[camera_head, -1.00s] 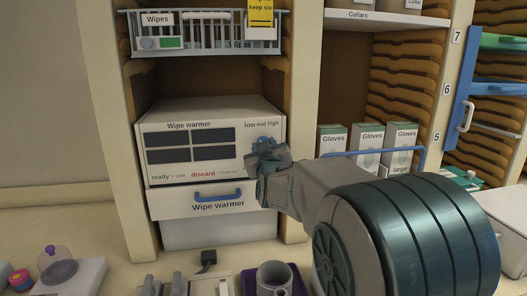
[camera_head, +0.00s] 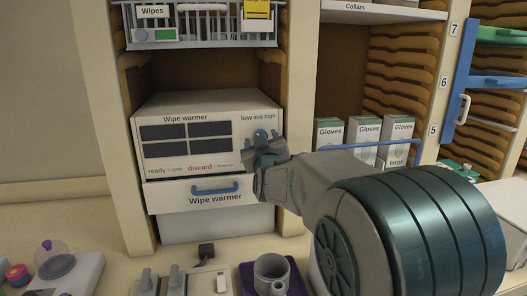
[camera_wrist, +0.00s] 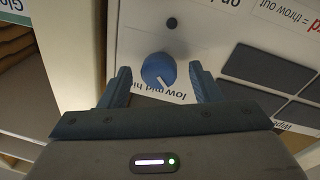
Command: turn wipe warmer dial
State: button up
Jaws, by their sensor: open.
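The wipe warmer (camera_head: 182,165) is a white box on a shelf, with dark panels and a drawer with a blue handle below. Its round blue dial (camera_head: 261,135) sits at the right of the front face, under the "low mid high" label. In the wrist view the dial (camera_wrist: 158,70) lies between the two fingers, with a pale pointer line on it toward the label. My gripper (camera_wrist: 161,84) is open, with a gap on both sides of the dial. In the head view my gripper (camera_head: 264,150) is at the dial and hides its lower part.
A wire basket (camera_head: 200,36) labelled Wipes hangs above the warmer. Glove boxes (camera_head: 360,135) stand behind a blue rail on the right. A wooden post (camera_head: 295,150) is close to my gripper's right. A mug (camera_head: 271,272) and switches (camera_head: 162,280) are on the counter below.

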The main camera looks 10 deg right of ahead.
jog(key=s+a+f+b, duration=0.1)
jog(key=s+b, duration=0.1)
jog(key=s, duration=1.1)
jog(key=shift+s, duration=0.15)
